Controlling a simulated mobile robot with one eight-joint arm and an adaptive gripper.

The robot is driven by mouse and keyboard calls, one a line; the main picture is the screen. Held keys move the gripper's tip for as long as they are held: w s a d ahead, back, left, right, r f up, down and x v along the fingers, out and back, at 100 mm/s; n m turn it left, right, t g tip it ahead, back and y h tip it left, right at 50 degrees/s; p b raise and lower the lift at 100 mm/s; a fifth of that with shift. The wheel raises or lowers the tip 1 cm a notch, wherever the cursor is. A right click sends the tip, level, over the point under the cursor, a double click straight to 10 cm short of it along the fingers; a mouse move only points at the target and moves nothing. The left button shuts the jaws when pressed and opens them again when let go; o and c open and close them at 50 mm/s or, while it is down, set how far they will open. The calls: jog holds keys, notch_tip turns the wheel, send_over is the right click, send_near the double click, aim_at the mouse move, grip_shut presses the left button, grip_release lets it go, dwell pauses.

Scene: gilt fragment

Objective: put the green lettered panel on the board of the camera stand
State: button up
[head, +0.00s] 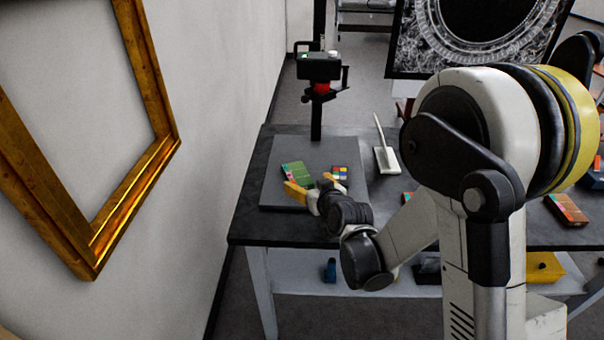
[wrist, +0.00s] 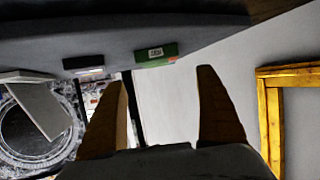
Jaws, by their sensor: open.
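The green panel (head: 297,173) lies on the grey board (head: 283,149) of the camera stand (head: 318,110), left of the post. In the wrist view the green panel (wrist: 170,50), with a pale label bearing dark marks, sits on the dark surface beyond my fingertips. My gripper (head: 308,183) is open, at the near side of the board close to the panel. Its two fingers also show in the wrist view (wrist: 160,78), wide apart with nothing between them. I cannot tell whether a finger touches the panel in the head view.
A small colour chart (head: 340,173) lies on the board right of the panel. A white tray with a handle (head: 386,158) stands right of the board. A gilt frame (head: 150,150) hangs on the left wall. Bare dark tabletop (head: 252,227) shows along the near edge.

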jog(key=shift+v, duration=1.15)
jog(key=s+d+r+g+h, duration=0.1)
jog(key=s+d+r, duration=0.3)
jog(key=r, duration=0.1)
jog(key=s+d+r+m+g+h, duration=0.2)
jog(key=s+d, duration=0.4)
jog(key=s, duration=0.6)
jog(key=s+d+r+m+g+h, duration=0.1)
jog(key=s+d+r+m+g, duration=0.1)
jog(key=s+d, duration=0.5)
jog(key=s, duration=0.5)
jog(key=shift+s+d+r+g+h, duration=0.2)
jog(key=shift+s+r+g+h, duration=0.1)
jog(key=shift+r+h, duration=0.1)
